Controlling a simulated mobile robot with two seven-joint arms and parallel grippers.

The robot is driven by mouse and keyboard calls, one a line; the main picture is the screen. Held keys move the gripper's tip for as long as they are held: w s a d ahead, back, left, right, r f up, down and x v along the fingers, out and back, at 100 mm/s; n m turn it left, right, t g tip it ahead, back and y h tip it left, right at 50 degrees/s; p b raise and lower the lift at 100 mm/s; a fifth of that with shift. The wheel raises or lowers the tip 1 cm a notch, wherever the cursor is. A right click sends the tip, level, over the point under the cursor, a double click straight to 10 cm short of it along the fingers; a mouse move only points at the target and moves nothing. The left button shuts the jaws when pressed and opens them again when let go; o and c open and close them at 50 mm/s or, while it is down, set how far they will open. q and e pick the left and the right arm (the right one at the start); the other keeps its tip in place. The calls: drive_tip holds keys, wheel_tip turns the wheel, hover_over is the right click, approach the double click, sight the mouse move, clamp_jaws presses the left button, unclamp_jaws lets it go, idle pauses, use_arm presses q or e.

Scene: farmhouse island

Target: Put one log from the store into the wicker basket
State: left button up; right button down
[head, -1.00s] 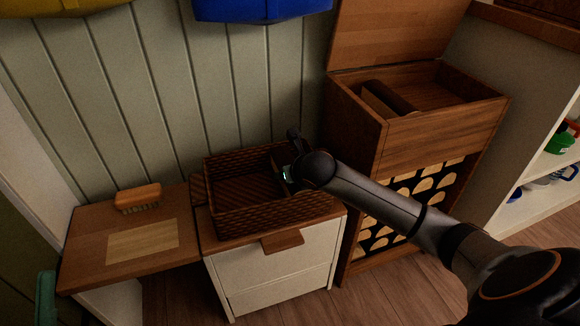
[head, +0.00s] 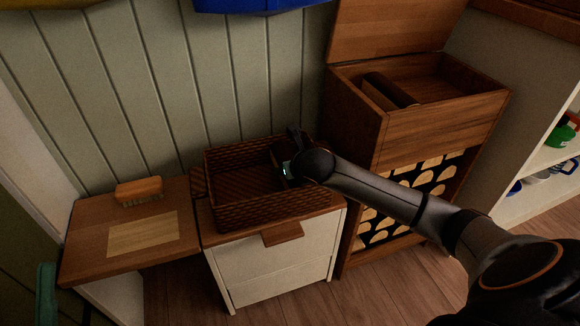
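The wicker basket (head: 258,211) sits on the white cabinet, its inside partly visible and looking empty at the left. My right arm comes in from the right, and its gripper (head: 281,160) is at the basket's right end, at about rim height. The wrist hides most of the fingers and that end of the basket, so I cannot tell whether they hold anything. The log store (head: 436,136) stands at the right with its lid up. A dark brown log (head: 388,90) lies in its top tray at the left. My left gripper is not in view.
A wooden side table (head: 92,242) with a brush (head: 139,190) stands left of the white cabinet (head: 275,270). Stacked log ends (head: 432,162) show in the store's lower front. White shelves (head: 545,165) stand at the far right. The wall is close behind the basket.

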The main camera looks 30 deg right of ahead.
drive_tip(key=shift+s+f, duration=0.2)
drive_tip(key=shift+f, duration=0.4)
unclamp_jaws()
drive_tip(key=shift+f, duration=0.1)
drive_tip(key=p+v, duration=0.3)
drive_tip(key=v, duration=1)
drive_tip(key=shift+w+r+p, duration=0.3)
drive_tip(key=shift+w+r, duration=0.1)
